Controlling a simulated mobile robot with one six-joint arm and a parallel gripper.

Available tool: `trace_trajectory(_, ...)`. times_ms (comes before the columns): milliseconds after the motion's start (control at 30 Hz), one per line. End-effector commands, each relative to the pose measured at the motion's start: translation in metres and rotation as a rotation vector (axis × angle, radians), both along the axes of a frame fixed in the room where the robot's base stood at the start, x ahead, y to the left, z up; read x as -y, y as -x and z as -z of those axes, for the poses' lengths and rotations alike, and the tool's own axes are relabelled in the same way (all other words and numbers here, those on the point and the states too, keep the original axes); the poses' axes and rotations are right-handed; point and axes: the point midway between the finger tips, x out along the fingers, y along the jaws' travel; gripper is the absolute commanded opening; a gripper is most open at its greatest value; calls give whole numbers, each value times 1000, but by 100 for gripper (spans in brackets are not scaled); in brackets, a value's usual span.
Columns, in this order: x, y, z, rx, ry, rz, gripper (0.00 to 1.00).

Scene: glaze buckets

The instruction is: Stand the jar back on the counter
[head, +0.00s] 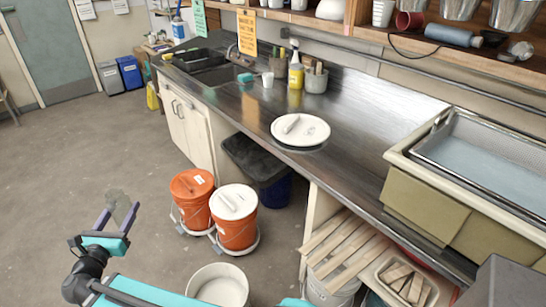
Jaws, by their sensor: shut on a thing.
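My gripper (119,211) is at the lower left of the head view, out over the floor and well apart from the counter. Its purple fingers are shut on a small, clear greyish jar (119,202). The jar is see-through and its outline is faint; it looks slightly tilted. The fingers hide part of its sides. The steel counter (365,140) runs along the wall from the back left to the front right.
A white round lid (310,133) lies on the counter. Bare steel lies around it. Orange buckets (236,234) and a white bucket (221,286) stand on the floor.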

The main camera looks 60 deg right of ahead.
Motion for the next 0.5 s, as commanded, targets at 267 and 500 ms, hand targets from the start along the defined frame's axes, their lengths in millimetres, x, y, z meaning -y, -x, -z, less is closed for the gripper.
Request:
trace_trajectory(267,83,8,-3,6,6,99,14)
trace_trajectory(500,152,23,-4,10,10,179,14)
